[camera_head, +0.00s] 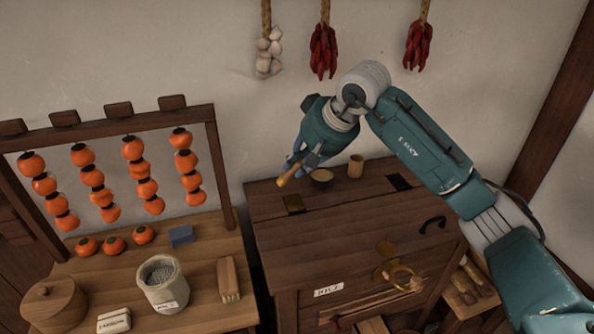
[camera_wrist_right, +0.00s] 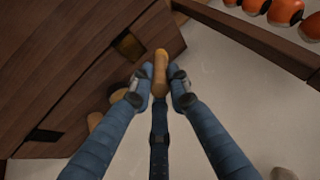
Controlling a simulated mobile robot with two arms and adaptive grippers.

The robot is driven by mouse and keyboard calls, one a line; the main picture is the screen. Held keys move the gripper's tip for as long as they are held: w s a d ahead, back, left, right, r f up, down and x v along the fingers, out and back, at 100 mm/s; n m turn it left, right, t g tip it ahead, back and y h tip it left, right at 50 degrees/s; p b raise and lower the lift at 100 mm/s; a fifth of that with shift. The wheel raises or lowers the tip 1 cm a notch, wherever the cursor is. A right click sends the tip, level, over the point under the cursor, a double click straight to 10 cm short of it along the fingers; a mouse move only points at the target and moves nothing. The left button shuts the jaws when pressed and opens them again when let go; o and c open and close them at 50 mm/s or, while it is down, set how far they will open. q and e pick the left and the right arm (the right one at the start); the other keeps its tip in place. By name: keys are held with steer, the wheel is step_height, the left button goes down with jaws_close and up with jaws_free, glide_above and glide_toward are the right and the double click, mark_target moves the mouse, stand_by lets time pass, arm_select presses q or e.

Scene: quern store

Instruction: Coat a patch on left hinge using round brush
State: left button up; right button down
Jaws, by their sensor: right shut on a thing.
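My right gripper (camera_head: 301,168) is shut on the round brush (camera_head: 288,180), whose tan, rounded body sticks out from the fingers over the back left of the wooden chest. In the right wrist view the brush (camera_wrist_right: 160,66) sits between the two blue fingertips (camera_wrist_right: 160,88); I cannot make out bristles. My left gripper is out of view.
A small bowl (camera_head: 321,175) and a wooden cup (camera_head: 356,166) stand at the chest's back. A dark right hinge (camera_head: 399,182) lies farther right. The chest top (camera_head: 345,225) is otherwise mostly clear. A persimmon rack (camera_head: 225,165) and a labelled pot (camera_head: 163,291) stand left.

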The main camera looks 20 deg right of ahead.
stand_by(0.3)
steer(key=w+d+r, duration=0.3)
steer(key=d+r, duration=0.1)
steer(key=d, duration=0.2)
steer(key=f+b, duration=0.2)
steer(key=f, duration=0.1)
steer(key=f+b, duration=0.1)
steer(key=f, duration=0.1)
steer(key=shift+d+b, duration=0.25)
steer(key=shift+b, duration=0.1)
